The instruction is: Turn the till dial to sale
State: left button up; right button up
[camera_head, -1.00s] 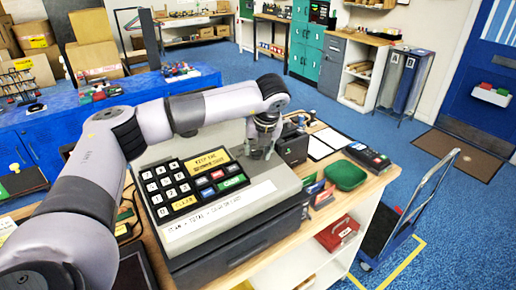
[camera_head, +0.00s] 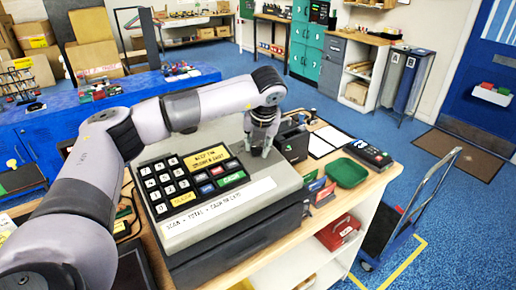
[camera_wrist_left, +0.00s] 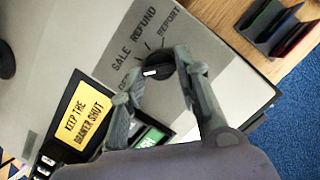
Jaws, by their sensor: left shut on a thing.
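The grey till (camera_head: 205,215) stands on the wooden counter. Its round black dial (camera_wrist_left: 161,64) shows in the left wrist view, with the labels SALE, REFUND and REPORT around it and a partly hidden label, seemingly OFF, by the left finger. The dial's white mark (camera_wrist_left: 151,72) points left, toward that partly hidden label and below SALE. My left gripper (camera_wrist_left: 163,72) is shut on the dial, one finger on each side; in the head view it (camera_head: 262,152) reaches down to the till's far right part. My right gripper is out of view.
The till's keypad (camera_head: 165,183) and yellow drawer notice (camera_head: 208,158) lie left of the gripper. A black box (camera_head: 292,143), a green tray (camera_head: 345,172) and a card terminal (camera_head: 369,153) stand to the right. Upright cards (camera_head: 318,190) stand close beside the till.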

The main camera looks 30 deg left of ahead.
pick_arm(q)
jog(key=shift+a+m+h+b, duration=0.1)
jog(key=shift+m+h+b, duration=0.35)
jog(key=shift+m, duration=0.75)
jog(key=shift+a+r+m+b, duration=0.1)
jog(key=shift+m+b, duration=0.45)
jog(key=shift+m, duration=1.05)
jog(key=o, duration=1.2)
jog(key=shift+c, duration=0.2)
